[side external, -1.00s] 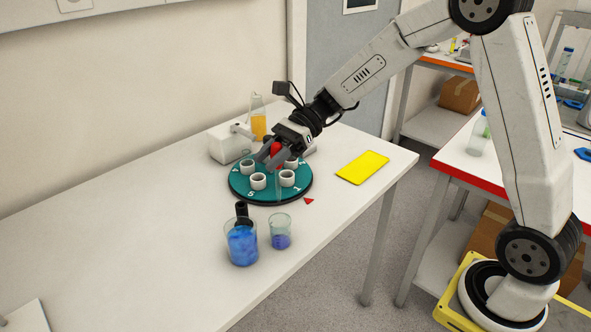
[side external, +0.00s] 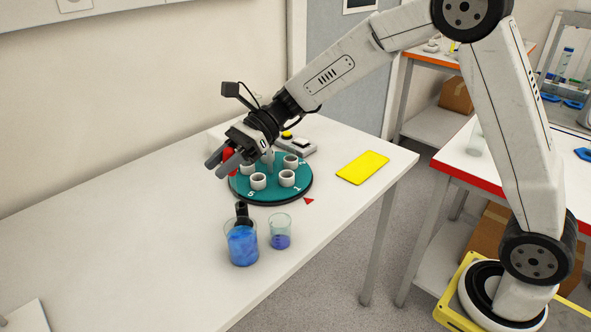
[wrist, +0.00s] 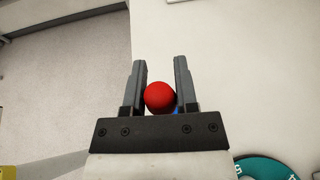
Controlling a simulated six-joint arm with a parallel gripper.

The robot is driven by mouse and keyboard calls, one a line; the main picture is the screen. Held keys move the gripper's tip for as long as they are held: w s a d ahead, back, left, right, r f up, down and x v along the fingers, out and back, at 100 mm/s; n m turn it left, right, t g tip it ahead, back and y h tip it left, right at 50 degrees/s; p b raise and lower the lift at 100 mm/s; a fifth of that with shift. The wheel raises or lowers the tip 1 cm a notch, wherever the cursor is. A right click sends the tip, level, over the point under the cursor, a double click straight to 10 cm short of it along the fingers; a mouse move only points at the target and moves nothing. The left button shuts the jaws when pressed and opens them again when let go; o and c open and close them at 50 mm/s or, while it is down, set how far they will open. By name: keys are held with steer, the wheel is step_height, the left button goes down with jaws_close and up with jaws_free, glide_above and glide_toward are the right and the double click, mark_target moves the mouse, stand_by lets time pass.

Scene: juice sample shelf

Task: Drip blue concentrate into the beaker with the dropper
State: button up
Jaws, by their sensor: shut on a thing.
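My gripper (side external: 221,162) is shut on the red bulb of the dropper (side external: 228,154), above the table at the left edge of the turntable. In the wrist view, the dropper's red bulb (wrist: 160,97) sits between the two fingers, with a small bit of blue beside it; its tube is hidden. A larger glass vessel of blue liquid (side external: 242,246) stands at the table's front, with a black piece (side external: 241,212) at its rim. A smaller clear beaker (side external: 280,232) with a little blue liquid stands to its right. Both are apart from my gripper.
A teal turntable (side external: 268,199) holds several white cups and bears numbers. A red triangle (side external: 308,201) marks the table beside it. A yellow pad (side external: 362,167) lies to the right. A grey-white device with a yellow button (side external: 288,135) stands behind. The table's left part is clear.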

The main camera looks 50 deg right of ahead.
steer(key=shift+f, duration=0.25)
step_height(320, 180, down, 12)
stand_by(1.6)
steer(key=shift+f, duration=0.1)
steer(key=shift+o, duration=0.9)
jaws_close()
steer(key=shift+c, duration=0.9)
jaws_free()
